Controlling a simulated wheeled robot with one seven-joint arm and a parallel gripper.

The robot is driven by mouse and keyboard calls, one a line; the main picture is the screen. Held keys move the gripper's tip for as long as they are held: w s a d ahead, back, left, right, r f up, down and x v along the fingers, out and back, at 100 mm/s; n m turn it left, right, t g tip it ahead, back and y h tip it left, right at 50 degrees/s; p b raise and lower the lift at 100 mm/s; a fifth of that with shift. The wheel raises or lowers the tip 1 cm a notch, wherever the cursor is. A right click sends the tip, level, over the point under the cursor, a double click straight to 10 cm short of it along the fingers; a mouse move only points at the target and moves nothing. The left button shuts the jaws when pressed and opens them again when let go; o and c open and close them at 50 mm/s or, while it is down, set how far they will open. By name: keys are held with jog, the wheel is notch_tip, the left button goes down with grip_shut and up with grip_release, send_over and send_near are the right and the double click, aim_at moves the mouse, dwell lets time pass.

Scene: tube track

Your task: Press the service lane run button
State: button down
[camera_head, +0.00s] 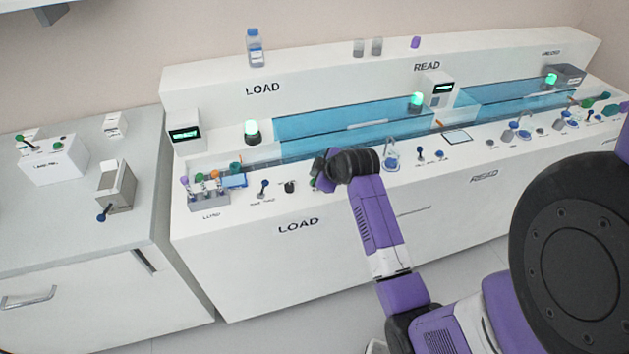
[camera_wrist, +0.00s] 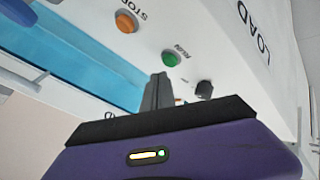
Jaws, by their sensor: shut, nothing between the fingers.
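In the wrist view a green button (camera_wrist: 170,58) labelled RUN sits on the white LOAD console (camera_wrist: 225,45). An orange button (camera_wrist: 126,21) labelled STOP is beside it. My gripper (camera_wrist: 157,92) is shut and empty, its dark fingertips just short of the green button in the picture; I cannot tell whether they touch. In the head view my gripper (camera_head: 322,172) is over the LOAD console top, and my wrist hides most of the buttons there. No label reading "service lane" is legible.
A black knob (camera_wrist: 204,89) stands close to the fingers. A tube rack (camera_head: 208,198) and blue-topped lever (camera_head: 263,187) are left of my gripper. Blue clear covers (camera_head: 350,121) run behind it.

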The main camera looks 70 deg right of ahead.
dwell(0.7)
jog(key=shift+f, duration=0.45)
